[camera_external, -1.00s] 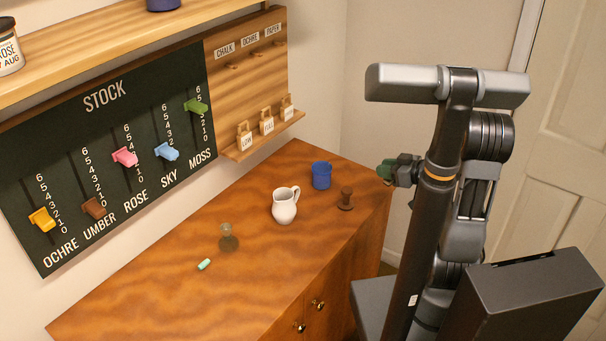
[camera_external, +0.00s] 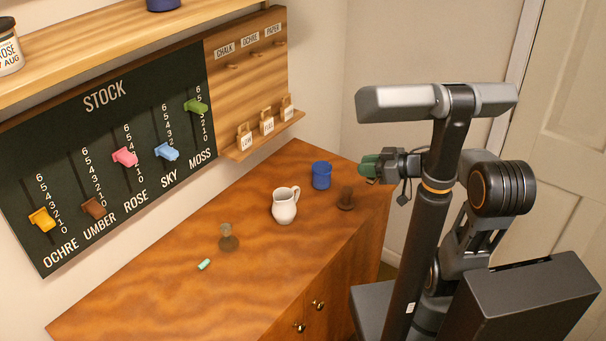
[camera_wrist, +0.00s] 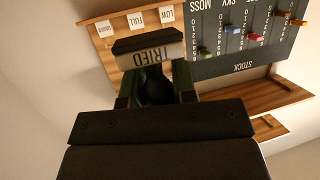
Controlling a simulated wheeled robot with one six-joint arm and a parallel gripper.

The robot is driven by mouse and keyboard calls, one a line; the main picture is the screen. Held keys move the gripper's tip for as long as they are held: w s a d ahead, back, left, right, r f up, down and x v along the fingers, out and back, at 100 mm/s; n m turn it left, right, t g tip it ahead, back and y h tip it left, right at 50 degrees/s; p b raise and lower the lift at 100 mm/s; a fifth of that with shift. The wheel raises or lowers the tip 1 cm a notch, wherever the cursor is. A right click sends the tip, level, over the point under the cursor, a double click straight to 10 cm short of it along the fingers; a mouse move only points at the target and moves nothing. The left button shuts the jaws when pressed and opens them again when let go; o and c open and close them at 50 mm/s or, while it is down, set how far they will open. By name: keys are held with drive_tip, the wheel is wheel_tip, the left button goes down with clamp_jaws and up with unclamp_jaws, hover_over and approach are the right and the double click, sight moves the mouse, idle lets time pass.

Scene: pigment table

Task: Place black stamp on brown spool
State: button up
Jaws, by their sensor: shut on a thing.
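My gripper (camera_external: 369,166) has green fingers and hangs at the far right end of the table, near the brown spool and apart from it. In the wrist view my gripper (camera_wrist: 154,84) is shut on the black stamp (camera_wrist: 148,45), which shows a dark end and a pale band reading "TRIED". In the external view the stamp is mostly hidden by the fingers. The brown spool (camera_external: 346,199), a dark upright piece on a wider foot, stands on the table near its right edge. The spool is not visible in the wrist view.
A blue cup (camera_external: 321,176) and a white jug (camera_external: 284,206) stand left of the spool. A small grey-brown footed piece (camera_external: 228,238) and a mint-green stick (camera_external: 204,264) lie further left. The wooden table (camera_external: 250,295) is clear in front. The stock board (camera_external: 105,150) hangs behind.

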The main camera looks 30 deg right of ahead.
drive_tip(key=w+a+f+b, duration=0.1)
drive_tip(key=w+f, duration=0.1)
drive_tip(key=w, duration=0.1)
drive_tip(key=w+a+f+b, duration=0.1)
drive_tip(key=w+f, duration=0.2)
drive_tip(key=w, duration=0.1)
drive_tip(key=w+a+f+b, duration=0.1)
drive_tip(key=w+f+b, duration=0.1)
drive_tip(key=w+f, duration=0.1)
drive_tip(key=shift+w+a+f, duration=0.2)
drive_tip(key=shift+w, duration=0.2)
drive_tip(key=shift+w+a+f, duration=0.1)
drive_tip(key=shift+w+f, duration=0.15)
drive_tip(key=shift+f, duration=0.15)
drive_tip(key=shift+f+b, duration=0.5)
drive_tip(key=shift+f, duration=0.9)
drive_tip(key=shift+f, duration=0.15)
drive_tip(key=o, duration=0.9)
